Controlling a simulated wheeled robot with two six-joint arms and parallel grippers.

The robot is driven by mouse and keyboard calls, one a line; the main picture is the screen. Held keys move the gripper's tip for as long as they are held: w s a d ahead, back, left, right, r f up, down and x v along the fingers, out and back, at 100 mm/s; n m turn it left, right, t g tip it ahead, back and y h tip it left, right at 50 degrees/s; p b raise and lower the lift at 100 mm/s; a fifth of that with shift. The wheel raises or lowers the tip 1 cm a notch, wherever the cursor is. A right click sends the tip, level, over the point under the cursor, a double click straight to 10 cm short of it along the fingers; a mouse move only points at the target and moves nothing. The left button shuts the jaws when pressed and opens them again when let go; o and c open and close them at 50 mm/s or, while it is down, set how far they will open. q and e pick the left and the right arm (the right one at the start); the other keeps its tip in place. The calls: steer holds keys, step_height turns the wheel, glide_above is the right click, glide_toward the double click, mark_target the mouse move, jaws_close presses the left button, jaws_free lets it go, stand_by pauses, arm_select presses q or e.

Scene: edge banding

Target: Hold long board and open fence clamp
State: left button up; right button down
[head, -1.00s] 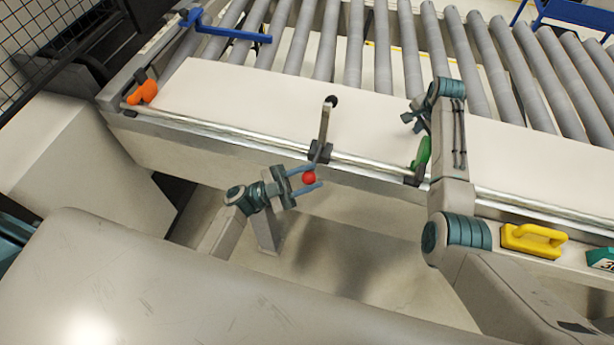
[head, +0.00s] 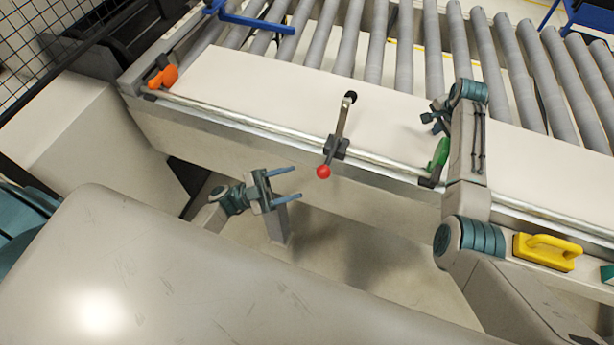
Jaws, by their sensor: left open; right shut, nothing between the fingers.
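The long white board (head: 270,88) lies flat along the rollers, with a metal fence rail along its near edge. The fence clamp (head: 337,148) sits on that rail, with a black-tipped arm over the board and a red ball on its lever (head: 323,172) pointing toward me. My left gripper (head: 298,182) is open and empty, below and left of the red ball, apart from it. My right gripper (head: 427,118) is shut and empty, over or on the board right of the clamp; I cannot tell whether it touches. My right arm hides part of the board.
An orange-handled piece (head: 163,77) is at the rail's left end, and a green-handled one (head: 440,153) is beside my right arm. A blue bar (head: 257,22) lies over the rollers. A yellow-handled block (head: 547,251) rests at the right. Floor below the rail is clear.

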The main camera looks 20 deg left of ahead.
steer(key=shift+s+f, duration=0.2)
steer(key=shift+f, duration=0.2)
arm_select(q)
steer(key=v, duration=0.3)
steer(key=shift+d+r, duration=0.1)
arm_select(e)
steer(key=shift+r, duration=0.1)
steer(key=r+p, duration=0.2)
steer(key=p, duration=0.1)
steer(key=shift+w+r, duration=0.25)
steer(key=shift+w, duration=0.1)
steer(key=shift+w+p+v, duration=0.15)
steer(key=shift+p+v, duration=0.25)
steer(key=shift+v, duration=0.35)
steer(key=shift+w+p+v, duration=0.15)
steer(key=shift+p+v, duration=0.25)
steer(key=shift+v, duration=0.35)
steer(key=shift+w+r, duration=0.15)
steer(key=shift+r, duration=0.75)
arm_select(q)
steer(key=shift+w+r, duration=0.1)
steer(key=shift+r, duration=1.95)
arm_select(e)
steer(key=shift+a+r, duration=0.1)
steer(key=shift+r, duration=0.45)
arm_select(q)
steer(key=shift+f, duration=0.1)
arm_select(e)
steer(key=shift+f, duration=0.15)
